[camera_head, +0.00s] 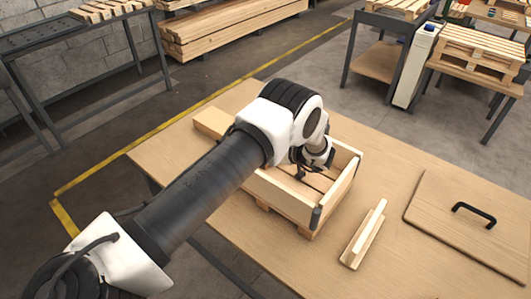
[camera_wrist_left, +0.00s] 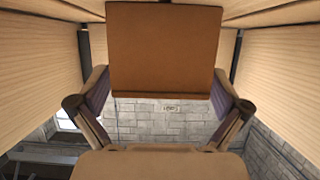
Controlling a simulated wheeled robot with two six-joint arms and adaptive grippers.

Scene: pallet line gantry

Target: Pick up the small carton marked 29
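The left gripper (camera_head: 314,172) reaches down into a light wooden crate (camera_head: 336,196) on the table. In the left wrist view, the left gripper (camera_wrist_left: 160,88) has its two fingers at either side of a plain brown block, possibly the carton (camera_wrist_left: 162,52). The fingertips lie very close to the block's side edges. I cannot tell whether they touch or grip it. No number 29 is readable on the face I see. In the head view the arm and gripper hide much of the crate's inside. My right gripper is not in view.
The crate stands on a wooden table (camera_head: 385,255). A small wooden piece (camera_head: 362,236) lies right of it, and a board with a black handle (camera_head: 474,213) lies farther right. A wooden block (camera_head: 210,122) lies left. The table between these pieces is clear.

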